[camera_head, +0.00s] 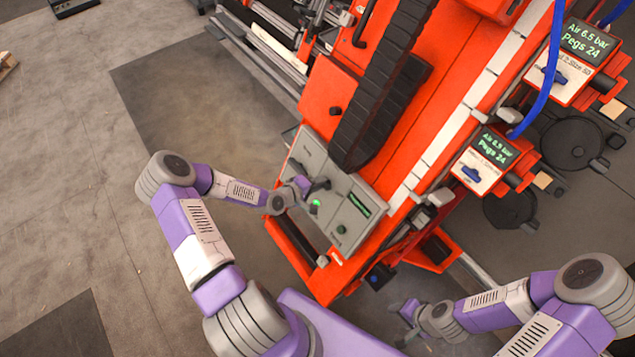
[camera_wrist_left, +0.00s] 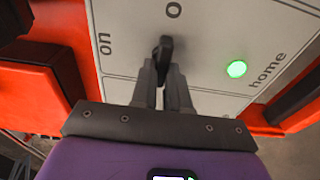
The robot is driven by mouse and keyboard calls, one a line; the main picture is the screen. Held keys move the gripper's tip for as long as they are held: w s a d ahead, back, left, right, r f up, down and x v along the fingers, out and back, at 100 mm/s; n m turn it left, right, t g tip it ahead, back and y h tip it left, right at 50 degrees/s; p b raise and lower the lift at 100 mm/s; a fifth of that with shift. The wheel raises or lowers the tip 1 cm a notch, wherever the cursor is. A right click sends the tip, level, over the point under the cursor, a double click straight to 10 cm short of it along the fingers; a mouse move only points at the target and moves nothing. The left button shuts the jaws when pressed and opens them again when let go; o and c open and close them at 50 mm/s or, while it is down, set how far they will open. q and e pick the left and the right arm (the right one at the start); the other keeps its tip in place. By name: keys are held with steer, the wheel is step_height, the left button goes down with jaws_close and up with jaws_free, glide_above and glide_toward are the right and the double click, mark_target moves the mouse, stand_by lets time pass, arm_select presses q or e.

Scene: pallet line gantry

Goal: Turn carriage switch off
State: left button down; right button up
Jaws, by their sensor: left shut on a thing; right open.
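The carriage switch is a small black handle (camera_wrist_left: 166,47) on a pale panel in the left wrist view. It stands roughly upright in that picture, below the "o" mark, with "on" to its left. My left gripper (camera_wrist_left: 165,72) is shut on this handle; its fingers hide the lower part. In the head view my left gripper (camera_head: 308,186) reaches the grey control panel (camera_head: 345,213) on the red gantry. A lit green button (camera_wrist_left: 236,69) is right of the handle, near "home". My right gripper (camera_head: 405,313) is open, low and away from the panel.
Two red boxes with displays and blue knobs, one nearer (camera_head: 485,158) and one farther (camera_head: 570,62), stand to the right. A black cable chain (camera_head: 385,85) runs above the panel. Blue hoses hang at the upper right.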

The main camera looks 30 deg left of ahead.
stand_by(0.4)
arm_select(q)
steer(key=c, duration=1.1)
jaws_free()
steer(key=p+v, duration=0.1)
steer(key=v, duration=0.6)
steer(key=shift+s+r, duration=0.2)
steer(key=shift+s, duration=0.05)
steer(key=s+d+f+m+g+h, duration=0.1)
steer(key=d+f+m+g+h, duration=0.15)
steer(key=d, duration=0.75)
steer(key=s+d+f+m+g, duration=0.2)
steer(key=s+d+m+g, duration=0.1)
steer(key=s+d, duration=0.1)
steer(key=s+d+f+m+g+y, duration=0.1)
steer(key=s+d+f+m+g, duration=0.1)
steer(key=s, duration=0.4)
steer(key=s+d+f+m+g, duration=0.1)
steer(key=s+d+m+g, duration=0.3)
steer(key=s+d, duration=0.1)
steer(key=shift+s+d+f+y, duration=0.1)
steer(key=shift+d+f+y, duration=0.3)
steer(key=shift+d, duration=0.35)
